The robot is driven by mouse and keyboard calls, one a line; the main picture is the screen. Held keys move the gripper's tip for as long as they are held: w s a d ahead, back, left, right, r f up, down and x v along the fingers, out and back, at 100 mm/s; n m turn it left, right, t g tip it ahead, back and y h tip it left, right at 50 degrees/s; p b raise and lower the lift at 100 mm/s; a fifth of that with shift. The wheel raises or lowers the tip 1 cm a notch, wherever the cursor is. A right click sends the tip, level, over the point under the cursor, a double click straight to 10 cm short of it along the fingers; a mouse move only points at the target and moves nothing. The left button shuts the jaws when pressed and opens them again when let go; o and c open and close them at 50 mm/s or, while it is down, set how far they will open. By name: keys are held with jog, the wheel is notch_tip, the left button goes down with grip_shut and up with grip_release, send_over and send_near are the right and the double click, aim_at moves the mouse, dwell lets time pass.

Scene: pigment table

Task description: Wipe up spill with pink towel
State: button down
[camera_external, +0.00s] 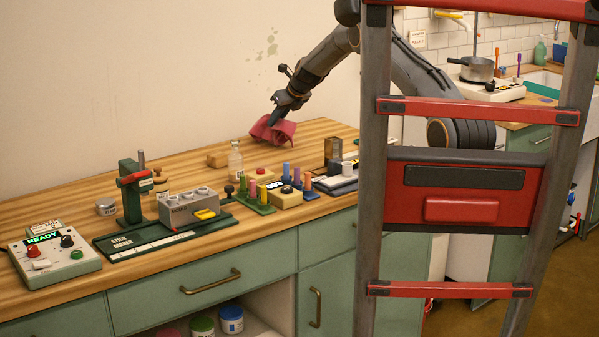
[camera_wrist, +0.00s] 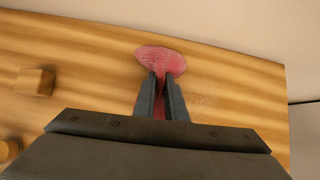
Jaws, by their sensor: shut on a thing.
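The pink towel (camera_external: 272,131) hangs bunched from my gripper (camera_external: 275,118) over the far right part of the wooden table. In the wrist view the towel (camera_wrist: 161,62) sits between and beyond the fingertips of my gripper (camera_wrist: 161,82), which are shut on it. I cannot tell whether the towel's lower edge touches the tabletop. A faint speckled patch (camera_wrist: 203,99) shows on the wood right of the fingers in the wrist view; I cannot tell if it is the spill.
A wooden block (camera_wrist: 36,82) lies left of the gripper. A glass bottle (camera_external: 236,160), a rack of coloured sticks (camera_external: 255,202) and a stick maker (camera_external: 115,248) stand nearer the front. The wall bounds the table behind. Wood around the towel is mostly clear.

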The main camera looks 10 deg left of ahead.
notch_tip(320, 180, down, 4)
jog(key=shift+f+b, duration=0.2)
jog(key=shift+b, duration=0.8)
jog(key=c, duration=1)
grip_release()
jog(key=shift+f+b, duration=0.6)
jog(key=shift+f, duration=0.5)
jog(key=shift+s, duration=0.1)
grip_shut()
jog(key=shift+r, duration=0.35)
jog(key=r+p, duration=0.1)
jog(key=p, duration=0.1)
jog(key=shift+p, duration=0.3)
